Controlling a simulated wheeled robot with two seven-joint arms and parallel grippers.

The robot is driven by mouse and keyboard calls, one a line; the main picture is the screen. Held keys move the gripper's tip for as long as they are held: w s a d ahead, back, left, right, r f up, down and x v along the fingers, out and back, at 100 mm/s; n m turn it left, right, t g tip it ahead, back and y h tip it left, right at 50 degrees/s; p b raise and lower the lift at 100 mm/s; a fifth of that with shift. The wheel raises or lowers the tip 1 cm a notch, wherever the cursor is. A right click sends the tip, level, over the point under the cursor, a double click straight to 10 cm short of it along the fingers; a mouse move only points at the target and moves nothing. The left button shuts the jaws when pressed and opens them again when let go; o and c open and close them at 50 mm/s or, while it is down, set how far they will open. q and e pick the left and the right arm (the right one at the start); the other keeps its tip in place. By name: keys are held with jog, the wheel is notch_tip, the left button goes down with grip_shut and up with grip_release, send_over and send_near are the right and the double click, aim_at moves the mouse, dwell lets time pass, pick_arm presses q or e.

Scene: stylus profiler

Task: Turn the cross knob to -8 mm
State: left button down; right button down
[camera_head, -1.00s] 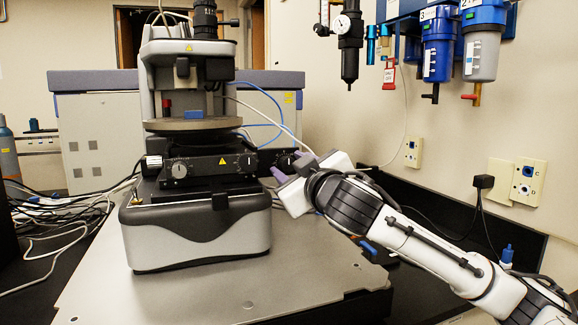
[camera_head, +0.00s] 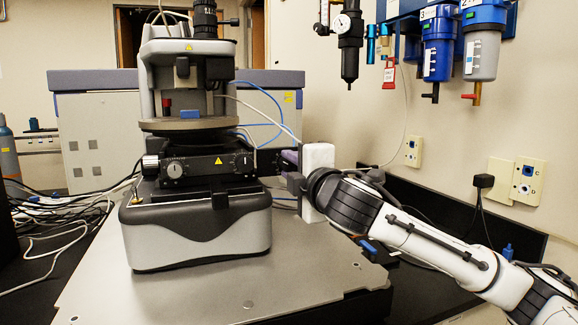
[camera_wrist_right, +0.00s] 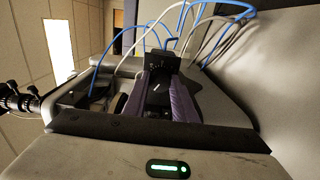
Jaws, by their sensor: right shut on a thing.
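The stylus profiler (camera_head: 198,235) stands on a grey plate, with a round stage (camera_head: 190,124) above a black stage block (camera_head: 212,168). My right gripper (camera_head: 286,158) is at the right side of this block, its white body upright and its purple fingers pointing left at the block. In the right wrist view the purple fingers (camera_wrist_right: 162,98) are shut on a dark part between them, at the cross knob's place. My left gripper is not in view.
Other dials, one on the block's front left (camera_head: 174,170), sit near the gripper. Blue and white hoses (camera_head: 262,92) loop behind the stage. A large grey cabinet (camera_head: 100,130) stands behind. The grey plate (camera_head: 300,270) is clear in front.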

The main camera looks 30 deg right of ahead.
jog(key=c, duration=1.5)
grip_release()
jog(key=shift+o, duration=0.2)
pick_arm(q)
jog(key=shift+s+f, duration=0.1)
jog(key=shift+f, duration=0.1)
pick_arm(e)
jog(key=v, duration=0.8)
pick_arm(q)
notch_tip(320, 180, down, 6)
jog(key=b, duration=0.9)
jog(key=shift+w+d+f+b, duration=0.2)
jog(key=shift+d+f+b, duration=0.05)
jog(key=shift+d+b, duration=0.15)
pick_arm(e)
jog(key=v, duration=1)
jog(key=shift+a, duration=0.15)
